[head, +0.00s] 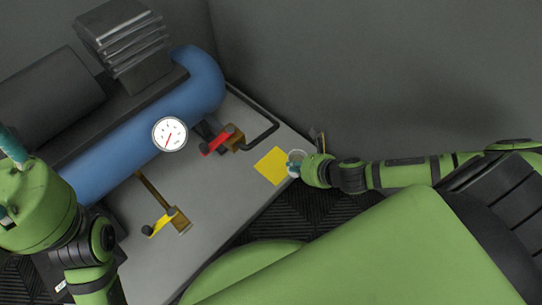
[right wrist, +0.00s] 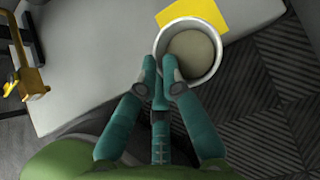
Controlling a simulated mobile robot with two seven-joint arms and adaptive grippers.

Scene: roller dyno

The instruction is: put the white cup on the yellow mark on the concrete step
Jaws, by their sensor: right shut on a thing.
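The white cup (right wrist: 190,52) is upright in the right wrist view, with a pale beige inside. My right gripper (right wrist: 160,65) is shut on the cup's near side. In the head view the cup (head: 297,158) shows small beside the right gripper (head: 294,167), at the right edge of the step. The yellow mark (head: 272,166) lies on the grey concrete step (head: 215,235), just left of the cup. In the right wrist view the cup covers part of the mark (right wrist: 205,12). My left gripper (head: 15,150) is partly in view at the left edge; its fingertips are not clear.
A blue compressor tank (head: 130,145) with a gauge (head: 169,134) stands on the step. A red-handled valve (head: 217,140) and a yellow-handled valve (head: 160,225) stick out over the step. Dark ribbed matting (right wrist: 265,110) covers the floor beyond the step's edge.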

